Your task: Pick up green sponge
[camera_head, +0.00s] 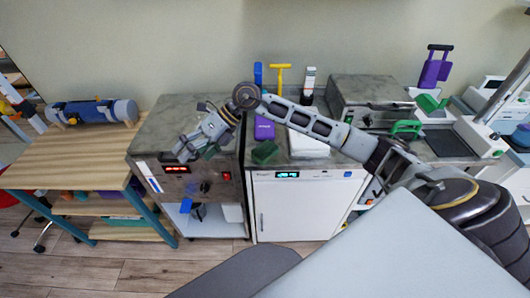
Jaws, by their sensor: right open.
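A dark green block (264,152), which looks like the green sponge, lies on the counter's front part (290,153), near the middle of the view. My right arm reaches across from the right and passes above and behind it. My right gripper (188,152) is open over the front of the grey metal cabinet (160,128), to the left of the block and apart from it. Another small green patch (211,151) shows beside the gripper, partly hidden by it; I cannot tell what it is. My left gripper is not in view.
A purple object (264,128) stands behind the block, and a white item (308,146) lies to its right. A grey metal box (370,101), a green-handled thing (406,127) and a purple holder (434,72) stand farther right. A wooden table (75,160) at left has free room.

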